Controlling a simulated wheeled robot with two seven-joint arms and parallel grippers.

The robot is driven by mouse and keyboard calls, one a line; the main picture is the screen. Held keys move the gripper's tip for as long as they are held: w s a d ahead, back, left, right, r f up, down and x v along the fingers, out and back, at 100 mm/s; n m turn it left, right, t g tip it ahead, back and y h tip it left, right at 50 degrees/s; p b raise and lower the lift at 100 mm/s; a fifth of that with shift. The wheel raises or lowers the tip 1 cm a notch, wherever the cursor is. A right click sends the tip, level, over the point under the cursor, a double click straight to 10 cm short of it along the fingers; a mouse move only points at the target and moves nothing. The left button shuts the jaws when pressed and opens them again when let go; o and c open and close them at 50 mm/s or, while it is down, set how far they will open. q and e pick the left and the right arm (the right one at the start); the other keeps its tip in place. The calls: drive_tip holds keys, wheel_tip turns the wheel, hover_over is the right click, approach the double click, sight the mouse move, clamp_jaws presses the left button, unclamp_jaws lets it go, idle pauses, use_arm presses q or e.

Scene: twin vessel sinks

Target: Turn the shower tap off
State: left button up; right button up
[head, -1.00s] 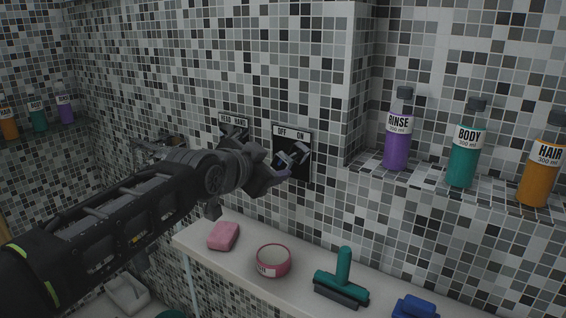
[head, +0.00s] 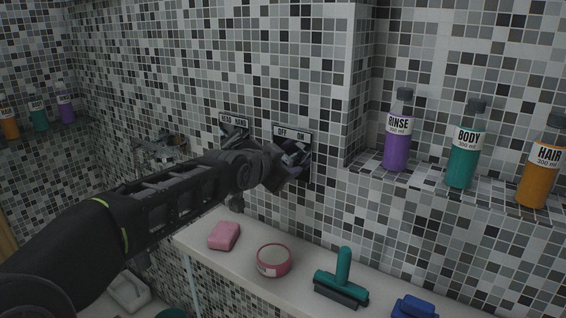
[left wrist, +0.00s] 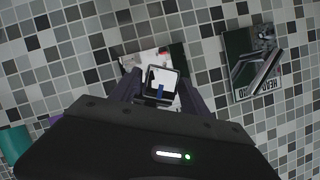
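The shower tap's dark OFF/ON plate (head: 304,137) is on the tiled wall near the middle of the head view. Its lever is mostly hidden behind my left gripper (head: 290,165), which is right in front of the plate. In the left wrist view the plate (left wrist: 136,60) is ahead, and a shiny square-ended metal part (left wrist: 160,80), seemingly the lever, shows between the two fingers of my left gripper (left wrist: 161,90). The fingers stand apart on either side of it; firm contact is not clear. My right gripper is not in view.
A HEAD/HAND plate (head: 233,122) with its own lever is left of the tap. Below is a ledge with pink soap (head: 224,235), a pink round tub (head: 274,260), a green squeegee (head: 342,279) and a blue item (head: 414,307). Bottles, including purple RINSE (head: 397,140), stand on the right shelf.

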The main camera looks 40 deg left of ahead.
use_arm(q)
clamp_jaws()
idle(0.3)
drive_tip(key=shift+n+h, duration=0.4)
drive_tip(key=n+b, duration=0.1)
drive_tip(key=b, duration=0.1)
drive_tip(key=n+h+b, duration=0.1)
drive_tip(key=b, duration=0.1)
drive_tip(key=shift+a+f+b, duration=0.1)
drive_tip(key=shift+f+b, duration=0.15)
drive_tip(key=shift+b, duration=0.15)
drive_tip(key=shift+r+n+h, duration=0.1)
drive_tip(key=shift+n+h, duration=0.3)
drive_tip(key=shift+h, duration=0.1)
drive_tip(key=shift+r, duration=0.2)
drive_tip(key=shift+o, duration=0.9)
unclamp_jaws()
